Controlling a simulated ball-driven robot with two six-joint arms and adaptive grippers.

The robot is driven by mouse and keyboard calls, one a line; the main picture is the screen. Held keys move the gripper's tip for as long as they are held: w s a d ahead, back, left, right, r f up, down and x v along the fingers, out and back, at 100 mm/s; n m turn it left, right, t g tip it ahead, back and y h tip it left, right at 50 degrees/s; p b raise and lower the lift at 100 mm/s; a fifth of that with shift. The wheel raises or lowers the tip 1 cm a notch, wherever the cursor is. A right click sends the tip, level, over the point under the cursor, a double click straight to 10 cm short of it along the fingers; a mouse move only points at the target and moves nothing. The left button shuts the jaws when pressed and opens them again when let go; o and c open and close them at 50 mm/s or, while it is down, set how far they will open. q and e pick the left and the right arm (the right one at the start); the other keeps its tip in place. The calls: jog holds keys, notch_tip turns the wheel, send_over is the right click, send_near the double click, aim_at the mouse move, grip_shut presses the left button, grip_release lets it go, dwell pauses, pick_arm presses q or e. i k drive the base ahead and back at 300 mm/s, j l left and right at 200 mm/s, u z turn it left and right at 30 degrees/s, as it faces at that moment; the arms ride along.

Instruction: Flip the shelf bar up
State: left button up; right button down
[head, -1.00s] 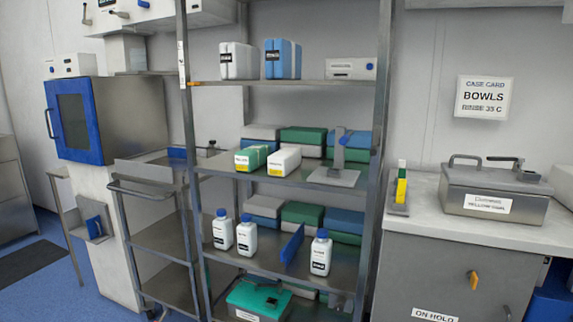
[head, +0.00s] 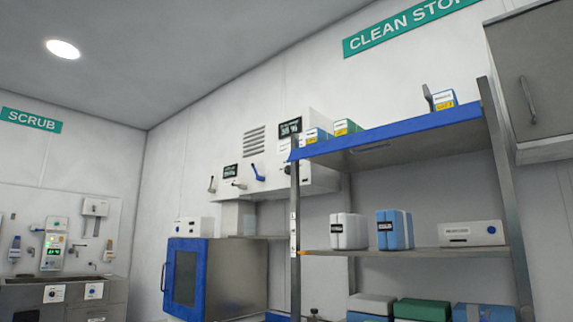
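The metal shelf rack (head: 518,255) stands at the right in the head view. Its top shelf has a blue strip (head: 400,138) along the front edge; I cannot tell whether this strip is the shelf bar. A small orange piece (head: 304,252) shows at the left end of the shelf below. A grey upright piece (head: 427,98) stands on the top shelf beside a blue and white box (head: 444,100). Neither of my grippers is in view.
A white bottle pack (head: 348,232), a blue one (head: 394,230) and a white device (head: 470,234) stand on the middle shelf. A blue-doored cabinet (head: 215,275) is left of the rack. A grey wall cupboard (head: 530,85) hangs at the right.

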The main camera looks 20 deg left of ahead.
aim_at(472, 111)
jog(key=u, duration=0.5)
jog(key=i+j, duration=0.2)
jog(key=i, duration=0.2)
jog(key=i+j, duration=0.2)
jog(key=i, duration=0.25)
jog(key=i+j, duration=0.2)
jog(key=i, duration=0.2)
